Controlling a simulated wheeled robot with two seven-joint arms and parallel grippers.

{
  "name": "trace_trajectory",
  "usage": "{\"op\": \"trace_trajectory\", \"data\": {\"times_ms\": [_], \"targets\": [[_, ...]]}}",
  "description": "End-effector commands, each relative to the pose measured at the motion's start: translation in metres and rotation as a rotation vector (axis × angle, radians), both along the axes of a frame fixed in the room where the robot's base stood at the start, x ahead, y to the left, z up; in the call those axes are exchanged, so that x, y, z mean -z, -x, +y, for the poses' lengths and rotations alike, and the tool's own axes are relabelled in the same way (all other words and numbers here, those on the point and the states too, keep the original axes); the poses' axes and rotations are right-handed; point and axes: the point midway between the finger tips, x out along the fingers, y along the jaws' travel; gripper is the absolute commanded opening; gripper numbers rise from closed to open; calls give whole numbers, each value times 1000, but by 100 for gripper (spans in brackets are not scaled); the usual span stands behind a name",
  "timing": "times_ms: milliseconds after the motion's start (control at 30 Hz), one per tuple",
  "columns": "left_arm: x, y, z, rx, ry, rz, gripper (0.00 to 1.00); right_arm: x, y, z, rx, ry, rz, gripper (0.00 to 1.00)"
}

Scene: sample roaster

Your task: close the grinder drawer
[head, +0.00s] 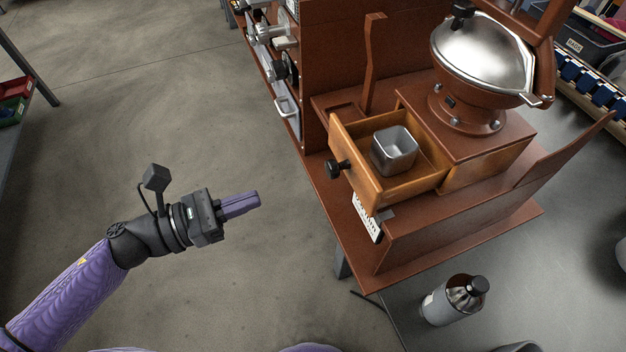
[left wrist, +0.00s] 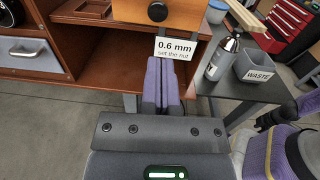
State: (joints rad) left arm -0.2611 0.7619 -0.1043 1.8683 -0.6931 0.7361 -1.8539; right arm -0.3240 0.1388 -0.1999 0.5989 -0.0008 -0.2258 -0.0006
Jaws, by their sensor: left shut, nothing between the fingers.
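The grinder drawer (head: 369,198) is wooden with a black knob (head: 339,168). It stands pulled out of the grinder's wooden base (head: 487,155), and a square metal cup (head: 393,150) sits inside it. In the left wrist view the drawer front (left wrist: 180,14) with its knob (left wrist: 158,12) shows at the top edge, beyond the fingertips. My left gripper (head: 256,200) is shut and empty. It is to the left of the drawer in the head view, over the floor and apart from the knob. It also shows in the left wrist view (left wrist: 160,62).
A label reading 0.6 mm (left wrist: 176,48) hangs below the drawer front. A bottle (head: 453,300) stands on the grey table in front of the brown stand. A bin marked WASTE (left wrist: 257,68) stands beside it. An upright brown post (head: 372,65) rises behind the drawer. Open floor lies left.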

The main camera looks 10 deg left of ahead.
Motion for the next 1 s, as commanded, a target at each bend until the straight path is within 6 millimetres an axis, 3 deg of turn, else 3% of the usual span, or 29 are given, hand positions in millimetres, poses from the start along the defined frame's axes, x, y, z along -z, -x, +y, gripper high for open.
{"op": "trace_trajectory", "data": {"times_ms": [300, 500, 1000], "targets": [[-2, -39, -58, -2, 5, -1, 0, -1, -2, 0, 0, 0, -6, 39], [-1, -55, -83, -4, 5, 3, 0, -1, -9, 1, 0, -1, -17, 39], [0, -61, -93, -5, 6, 6, 0, -1, -10, 2, 1, -3, -18, 39]]}}
